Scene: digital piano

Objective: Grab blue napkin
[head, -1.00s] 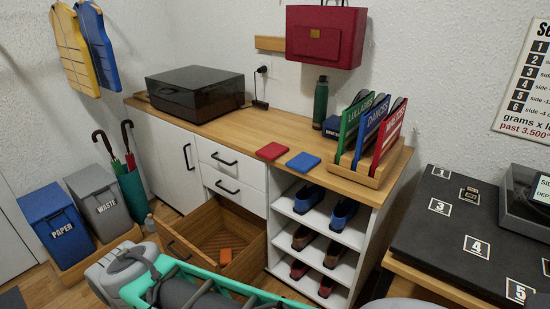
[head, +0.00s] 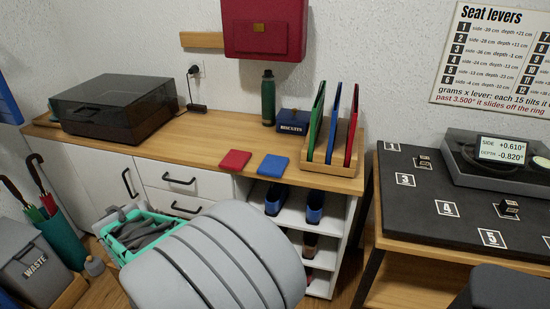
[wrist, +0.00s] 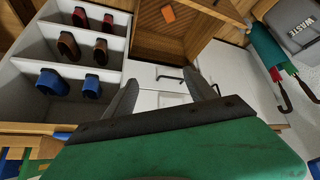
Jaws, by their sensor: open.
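The blue napkin (head: 273,165) is a flat square lying on the front edge of the wooden counter. A red napkin (head: 235,160) lies just left of it, with a small gap. In the wrist view my gripper (wrist: 163,88) is open, with two dark fingers apart and nothing between them. Its fingers show against the white cabinet front, apart from the napkin. A sliver of blue shows by the counter edge beside the gripper's green body, too small to name surely. In the head view my grey arm hides the gripper.
The counter (head: 215,137) holds a dark-lidded box (head: 115,108), a green bottle (head: 268,100) and a record rack (head: 335,130) right of the napkins. Below are shoe shelves (wrist: 75,45) and an open drawer (wrist: 185,25). A black-topped table (head: 405,215) stands right.

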